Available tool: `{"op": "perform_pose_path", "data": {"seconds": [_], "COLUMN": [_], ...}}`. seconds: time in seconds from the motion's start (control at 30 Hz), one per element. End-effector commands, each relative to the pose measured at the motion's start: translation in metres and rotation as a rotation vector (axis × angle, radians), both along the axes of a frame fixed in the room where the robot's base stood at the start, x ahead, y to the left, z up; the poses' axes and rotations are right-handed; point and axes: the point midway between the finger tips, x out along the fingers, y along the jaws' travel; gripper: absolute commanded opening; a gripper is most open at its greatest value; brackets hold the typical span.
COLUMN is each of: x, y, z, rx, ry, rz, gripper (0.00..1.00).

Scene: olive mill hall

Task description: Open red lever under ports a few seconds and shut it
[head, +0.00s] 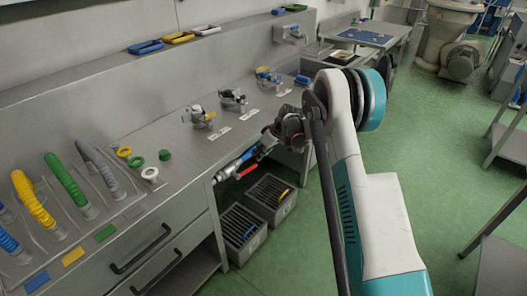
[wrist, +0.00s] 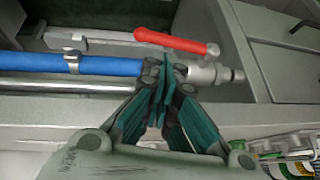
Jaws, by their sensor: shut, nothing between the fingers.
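The red lever (wrist: 178,41) lies above a metal valve (wrist: 218,74) in the wrist view, nearly parallel to the pipe with its left end raised slightly. A blue hose (wrist: 106,66) runs into the valve from the left. My gripper (wrist: 158,72) is shut and empty, its tips in front of the pipe, just below the lever's left part. I cannot tell whether they touch it. In the head view the lever (head: 247,171) shows under the bench edge, left of my gripper (head: 258,151). The ports (head: 232,98) are metal fittings on the bench top above.
Two grey slotted crates (head: 241,233) stand on the floor under the bench (head: 150,140). Coloured hoses (head: 66,180) and rings stand at the left of the bench. Drawers (head: 150,250) are at left. Green floor is free at right, beside a metal stair or rack.

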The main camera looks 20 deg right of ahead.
Motion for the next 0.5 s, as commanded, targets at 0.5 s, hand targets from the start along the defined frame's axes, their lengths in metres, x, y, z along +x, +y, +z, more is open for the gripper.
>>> {"op": "perform_pose_path", "data": {"seconds": [0.5], "x": [0.02], "y": [0.026], "z": [-0.055], "rx": [-0.001], "ry": [0.0], "rz": [0.0], "gripper": [0.0]}}
